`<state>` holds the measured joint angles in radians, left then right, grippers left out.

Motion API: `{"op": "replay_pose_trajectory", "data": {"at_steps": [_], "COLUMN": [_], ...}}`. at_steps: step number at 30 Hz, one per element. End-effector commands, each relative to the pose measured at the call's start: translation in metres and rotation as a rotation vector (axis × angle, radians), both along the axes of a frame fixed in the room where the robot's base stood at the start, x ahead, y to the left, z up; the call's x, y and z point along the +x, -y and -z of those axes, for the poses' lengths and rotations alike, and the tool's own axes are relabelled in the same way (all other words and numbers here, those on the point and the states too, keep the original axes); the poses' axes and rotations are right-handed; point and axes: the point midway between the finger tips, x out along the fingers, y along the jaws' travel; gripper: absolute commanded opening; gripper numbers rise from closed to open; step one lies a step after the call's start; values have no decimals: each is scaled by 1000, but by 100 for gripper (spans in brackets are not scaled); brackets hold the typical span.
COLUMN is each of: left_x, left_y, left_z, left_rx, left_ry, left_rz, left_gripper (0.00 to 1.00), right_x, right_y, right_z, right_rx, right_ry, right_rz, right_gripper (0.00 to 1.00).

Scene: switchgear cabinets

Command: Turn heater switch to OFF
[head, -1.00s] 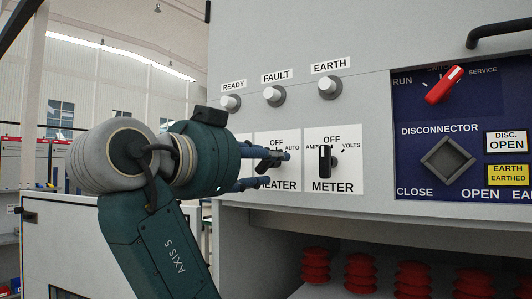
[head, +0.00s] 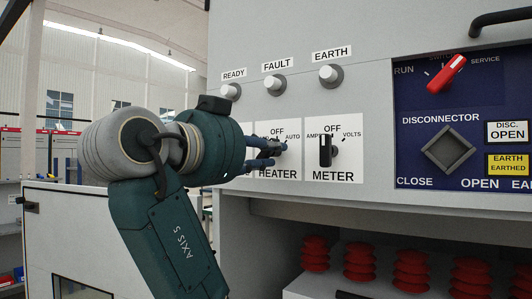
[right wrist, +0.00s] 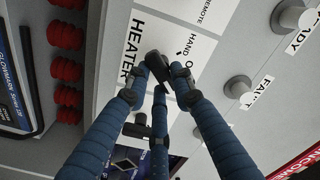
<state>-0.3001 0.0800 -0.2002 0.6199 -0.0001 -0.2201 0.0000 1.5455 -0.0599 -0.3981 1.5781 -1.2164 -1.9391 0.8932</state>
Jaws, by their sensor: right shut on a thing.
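The heater switch is a black rotary knob on a white plate (head: 296,174) marked OFF, AUTO and HEATER. My right gripper (head: 272,152) is at this plate with its blue fingers around the knob, which they largely hide in the head view. In the right wrist view the fingers of my right gripper (right wrist: 160,80) close in on the black knob (right wrist: 156,64) from several sides. They are shut on it. Which mark the knob points to is hard to tell. My left gripper is not in view.
The meter switch (head: 326,151) sits just right of the heater plate. The READY, FAULT and EARTH lamps (head: 330,75) are above. A blue disconnector panel (head: 420,140) with a red selector (head: 446,74) is further right. Red insulators (head: 411,268) stand in the open bay below.

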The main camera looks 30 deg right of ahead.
Motion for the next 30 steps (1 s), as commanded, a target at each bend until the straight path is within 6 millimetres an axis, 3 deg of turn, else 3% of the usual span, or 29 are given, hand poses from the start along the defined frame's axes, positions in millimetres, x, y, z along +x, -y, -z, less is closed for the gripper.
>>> {"op": "replay_pose_trajectory", "data": {"at_steps": [15,30], "left_x": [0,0], "left_y": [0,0], "left_z": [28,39], "left_rx": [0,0], "left_ry": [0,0], "left_rz": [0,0], "left_gripper": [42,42], "right_x": [1,2], "right_y": [-1,-1], "right_z": [-1,-6], "right_rx": [-145,-264], "right_ry": [-349,-634], "right_rz": [-2,0], "right_gripper": [0,0]}}
